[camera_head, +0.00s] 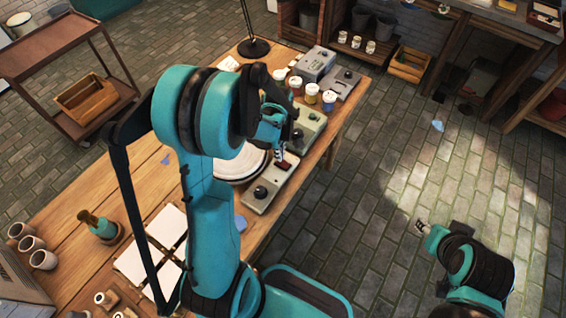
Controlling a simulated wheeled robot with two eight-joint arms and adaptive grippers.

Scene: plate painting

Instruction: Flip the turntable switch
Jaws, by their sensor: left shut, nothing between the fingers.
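The round white turntable (228,177) sits on the wooden table, partly hidden behind my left arm. A pale control box (258,203) stands at its right side, with a dark round knob (261,192) and a small dark red switch (284,164). My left gripper (281,153) reaches down over the switch end of the box. Its fingers are shut and empty, and the tips are at or just above the switch; I cannot tell whether they touch. My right gripper (421,227) hangs over the floor at the lower right, away from the table; its finger state is too small to tell.
More grey-green boxes (315,66) and several paint jars (312,92) stand near the table's far end. The floor (370,190) right of the table is mostly clear.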

